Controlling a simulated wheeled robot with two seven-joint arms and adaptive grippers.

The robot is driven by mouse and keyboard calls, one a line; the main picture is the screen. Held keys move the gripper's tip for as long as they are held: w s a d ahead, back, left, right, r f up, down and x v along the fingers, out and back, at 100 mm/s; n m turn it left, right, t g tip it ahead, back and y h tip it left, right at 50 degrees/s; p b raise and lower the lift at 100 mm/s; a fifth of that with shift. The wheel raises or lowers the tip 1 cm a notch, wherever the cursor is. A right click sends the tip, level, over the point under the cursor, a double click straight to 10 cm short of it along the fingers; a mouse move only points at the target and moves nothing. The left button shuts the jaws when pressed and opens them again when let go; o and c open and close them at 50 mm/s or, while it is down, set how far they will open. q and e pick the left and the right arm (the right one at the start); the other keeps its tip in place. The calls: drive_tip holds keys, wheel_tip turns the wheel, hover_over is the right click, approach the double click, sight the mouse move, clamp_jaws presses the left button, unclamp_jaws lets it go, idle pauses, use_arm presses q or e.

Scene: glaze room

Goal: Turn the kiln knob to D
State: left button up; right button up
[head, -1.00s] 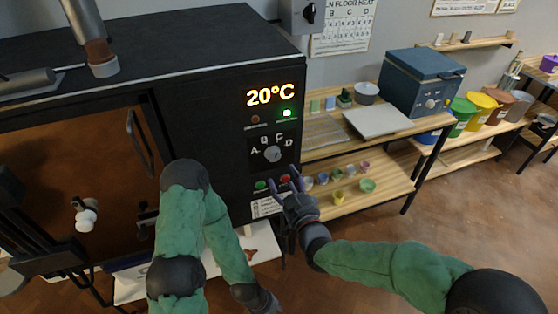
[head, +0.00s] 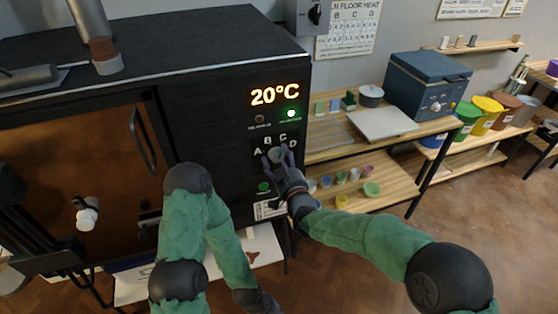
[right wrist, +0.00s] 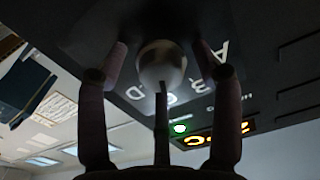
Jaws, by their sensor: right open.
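The kiln knob (head: 276,154) is a round grey dial on the kiln's dark front panel, ringed by the letters A, B, C and D. My right gripper (head: 274,160) is open at the knob, partly covering it in the head view. In the right wrist view, the knob (right wrist: 162,65) sits between the spread fingers of the right gripper (right wrist: 160,75), with no clear grip on it. Which letter the knob points to cannot be told. My left gripper (head: 268,303) is low at the bottom edge, away from the knob; its fingers are hidden.
The kiln display (head: 275,95) reads 20°C above a lit green lamp (head: 291,113). A green button (head: 264,187) lies below the knob. A wooden shelf (head: 325,147) with small pots stands right of the kiln. A blue box-shaped unit (head: 428,85) stands farther right.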

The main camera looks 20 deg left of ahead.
drive_tip(key=shift+s+d, duration=0.1)
drive_tip(key=shift+s, duration=0.05)
drive_tip(key=c, duration=1.1)
drive_tip(key=shift+c, duration=0.2)
drive_tip(key=m+b, duration=0.3)
drive_tip(key=b, duration=0.1)
drive_tip(key=shift+f, duration=0.15)
drive_tip(key=m+b, duration=0.3)
drive_tip(key=m, duration=0.1)
drive_tip(key=shift+m+b, duration=1)
drive_tip(key=shift+r, duration=0.2)
